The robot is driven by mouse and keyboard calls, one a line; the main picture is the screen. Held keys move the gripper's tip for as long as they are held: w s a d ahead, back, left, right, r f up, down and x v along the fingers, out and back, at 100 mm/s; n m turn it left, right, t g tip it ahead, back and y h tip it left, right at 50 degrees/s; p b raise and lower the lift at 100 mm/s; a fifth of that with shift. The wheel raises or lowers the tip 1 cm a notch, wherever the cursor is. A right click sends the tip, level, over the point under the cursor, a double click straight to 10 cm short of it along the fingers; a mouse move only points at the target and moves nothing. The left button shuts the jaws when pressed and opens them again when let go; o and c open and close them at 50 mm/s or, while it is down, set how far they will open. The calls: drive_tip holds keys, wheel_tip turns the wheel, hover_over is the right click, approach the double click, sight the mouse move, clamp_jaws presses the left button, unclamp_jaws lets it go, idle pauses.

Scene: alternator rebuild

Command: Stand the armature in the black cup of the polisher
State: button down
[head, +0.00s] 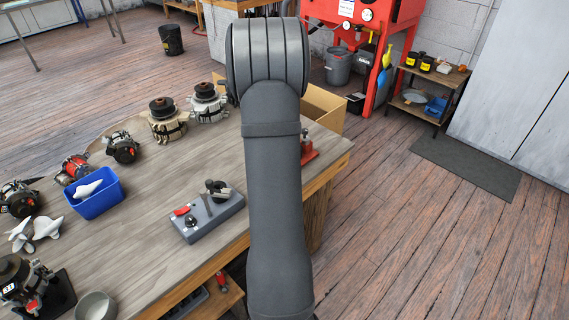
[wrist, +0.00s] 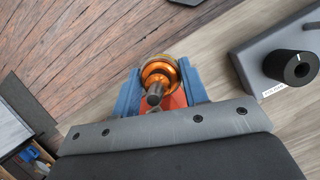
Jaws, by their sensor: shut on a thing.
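In the wrist view, my gripper (wrist: 161,86) has its two blue fingers shut on a copper-orange round part with a grey shaft, which looks like the armature (wrist: 158,70). The shaft end points toward the camera. A red surface shows just below the armature; I cannot tell whether they touch. In the head view my arm hides the gripper and the armature. The grey polisher (head: 208,220) sits on the bench left of my arm, with a red switch and black parts on top. Its grey body and a black knob (wrist: 292,67) show at the right of the wrist view.
A red stand (head: 308,150) is at the bench's right edge, partly behind my arm. A blue bin (head: 96,196) and several alternators are on the left of the wooden bench (head: 150,238). A cardboard box (head: 322,106) stands beyond. Bench around the polisher is mostly clear.

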drive_tip(key=s+a+r+n+t, duration=0.35)
drive_tip(key=a+n, duration=0.55)
drive_tip(key=n, duration=0.3)
drive_tip(key=s+a+r+n+t, duration=0.2)
drive_tip(key=a+r+n+t, duration=0.25)
drive_tip(key=a+n, duration=0.7)
drive_tip(key=shift+n+g, duration=0.5)
drive_tip(key=shift+n, duration=0.15)
drive_tip(key=shift+w+d+f, duration=0.1)
drive_tip(key=shift+d+f, duration=0.2)
drive_tip(key=shift+f, duration=0.35)
drive_tip(key=shift+w+d+f, duration=0.1)
drive_tip(key=shift+d+f, duration=0.15)
drive_tip(key=shift+f, duration=0.45)
drive_tip(key=shift+w+d+f, duration=0.1)
drive_tip(key=shift+d+f, duration=0.2)
drive_tip(key=shift+f, duration=0.35)
drive_tip(key=shift+f, duration=0.25)
drive_tip(key=shift+f, duration=0.65)
drive_tip(key=shift+f, duration=0.35)
drive_tip(key=shift+f, duration=0.35)
drive_tip(key=shift+f, duration=0.6)
drive_tip(key=shift+f, duration=0.35)
